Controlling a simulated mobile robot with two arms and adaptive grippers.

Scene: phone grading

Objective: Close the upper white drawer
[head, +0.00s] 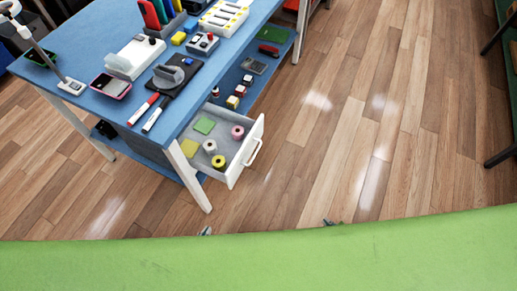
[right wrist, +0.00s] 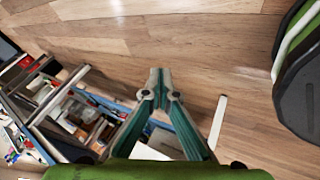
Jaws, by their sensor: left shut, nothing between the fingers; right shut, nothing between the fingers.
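The upper white drawer (head: 236,172) stands pulled out from under the blue table in the head view, its front and handle (head: 254,152) facing right. Inside lie a pink roll, pale and yellow rolls, and green and yellow note pads. Only the tip of my left gripper (head: 205,231) shows, below the drawer and apart from it. The tip of my right gripper (head: 328,222) shows further right, over bare floor. In the right wrist view my right gripper (right wrist: 160,80) has its fingertips together with nothing between them. Most of both grippers is hidden in the head view.
The blue table (head: 120,104) carries phones, markers and a lamp. A white leg (head: 188,176) stands just left of the drawer. A lower shelf (head: 266,72) holds small items. The wooden floor (head: 340,130) right of the drawer is clear. A green surface (head: 260,262) fills the bottom.

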